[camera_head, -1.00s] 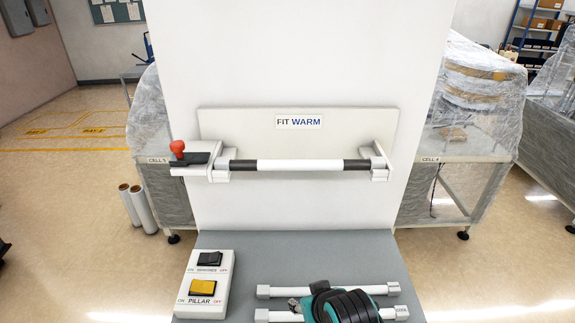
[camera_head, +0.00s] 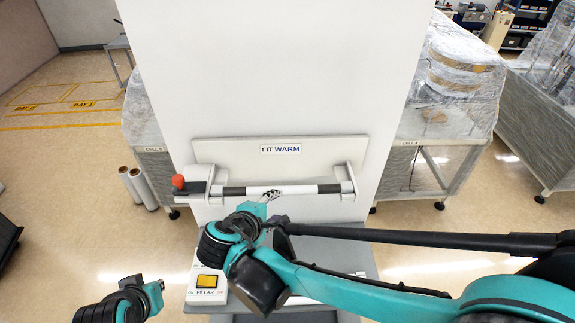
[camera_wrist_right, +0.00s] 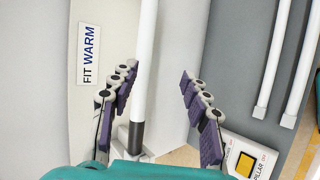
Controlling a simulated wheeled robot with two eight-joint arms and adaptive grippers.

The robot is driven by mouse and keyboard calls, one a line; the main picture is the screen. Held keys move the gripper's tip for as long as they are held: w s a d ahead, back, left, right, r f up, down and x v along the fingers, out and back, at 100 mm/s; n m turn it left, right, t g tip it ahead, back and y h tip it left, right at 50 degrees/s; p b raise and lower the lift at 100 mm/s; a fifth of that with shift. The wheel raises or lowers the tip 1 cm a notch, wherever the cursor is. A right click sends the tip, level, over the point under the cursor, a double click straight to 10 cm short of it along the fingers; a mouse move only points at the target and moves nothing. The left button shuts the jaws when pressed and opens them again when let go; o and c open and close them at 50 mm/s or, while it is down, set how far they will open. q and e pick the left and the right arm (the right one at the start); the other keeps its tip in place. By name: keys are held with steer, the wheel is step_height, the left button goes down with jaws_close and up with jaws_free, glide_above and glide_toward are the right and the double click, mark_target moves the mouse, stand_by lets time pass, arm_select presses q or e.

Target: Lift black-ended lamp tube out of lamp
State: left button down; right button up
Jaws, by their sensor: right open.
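The lamp tube (camera_head: 297,189) is white with black ends and lies level in the lamp (camera_head: 210,155), under its FIT WARM label. In the right wrist view the tube (camera_wrist_right: 147,50) runs between my right gripper's open fingers (camera_wrist_right: 160,80), closer to the left finger; one black end (camera_wrist_right: 136,135) shows near the wrist. Whether a finger touches the tube cannot be told. In the head view my right gripper (camera_head: 268,195) is in front of the tube's middle. My left gripper (camera_head: 155,288) is low at the left, away from the lamp; its jaw opening is unclear.
A red knob (camera_head: 178,181) is at the lamp's left end. Below is a grey bench with a switch box (camera_head: 207,284) bearing a yellow switch. Two white tubes (camera_wrist_right: 262,80) (camera_wrist_right: 297,85) lie on the bench. My right arm hides much of the bench in the head view.

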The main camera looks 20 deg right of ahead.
steer(key=w+d+f, duration=0.2)
steer(key=w+d, duration=0.1)
steer(key=w, duration=0.3)
steer(key=shift+n+h+p, duration=0.3)
steer(key=shift+d, duration=0.1)
jaws_close()
